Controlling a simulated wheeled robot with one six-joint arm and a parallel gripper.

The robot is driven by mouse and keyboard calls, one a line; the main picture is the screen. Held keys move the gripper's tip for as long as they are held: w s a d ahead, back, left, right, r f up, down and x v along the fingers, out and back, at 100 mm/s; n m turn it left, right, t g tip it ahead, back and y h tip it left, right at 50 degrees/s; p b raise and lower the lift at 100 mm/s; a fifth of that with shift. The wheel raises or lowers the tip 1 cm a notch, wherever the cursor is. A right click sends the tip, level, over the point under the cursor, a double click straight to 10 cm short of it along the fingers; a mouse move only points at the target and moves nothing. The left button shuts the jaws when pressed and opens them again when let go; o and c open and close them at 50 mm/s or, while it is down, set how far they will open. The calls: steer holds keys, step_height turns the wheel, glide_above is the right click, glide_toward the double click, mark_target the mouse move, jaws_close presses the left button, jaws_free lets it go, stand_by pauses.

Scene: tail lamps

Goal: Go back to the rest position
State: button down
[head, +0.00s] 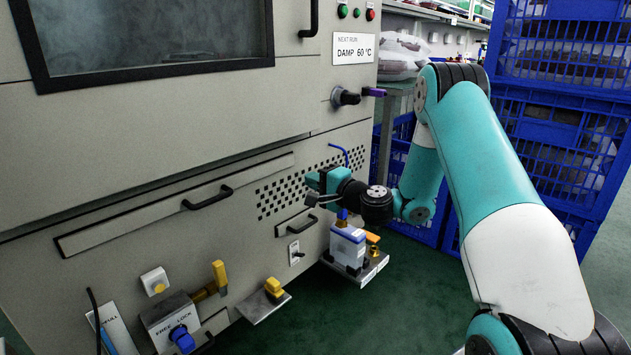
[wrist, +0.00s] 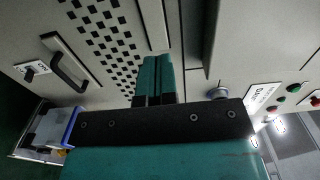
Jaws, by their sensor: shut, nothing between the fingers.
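My gripper (head: 312,189) is teal with dark parts. In the head view it is in front of the grey cabinet (head: 120,120), beside the perforated vent and above the small shelf on the cabinet's side. In the wrist view the two teal fingers of my gripper (wrist: 155,80) lie together, with nothing between them. The fingers point towards the cabinet panel (wrist: 190,35); I cannot tell how far off it is. My teal and white arm reaches in from the right.
A white and blue container (head: 347,246) stands on the small shelf (head: 362,274) below my gripper. A yellow-knobbed plate (head: 264,306), a drawer handle (head: 207,197) and a dark knob (head: 345,96) stick out from the cabinet. Blue crates (head: 560,130) stand behind my arm. Green floor shows below.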

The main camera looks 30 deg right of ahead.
steer(key=s+a+r+n+g+y, duration=0.25)
steer(key=s+a+n+g, duration=0.2)
steer(key=a, duration=0.35)
steer(key=s+a+r+n+g+y+p, duration=0.1)
steer(key=s+a+r+n+g+y, duration=0.15)
steer(key=s+a+n, duration=0.4)
steer(key=s+a+r+n+g+y, duration=0.2)
steer(key=a+r+n+g, duration=0.15)
steer(key=a, duration=0.65)
steer(key=s+r+n+g+h+p, duration=0.1)
steer(key=s+n+g+h, duration=0.65)
steer(key=s, duration=1.35)
step_height(320, 180, up, 38)
steer(key=s+p, duration=0.1)
steer(key=p, duration=3.7)
steer(key=shift+s+t, duration=0.3)
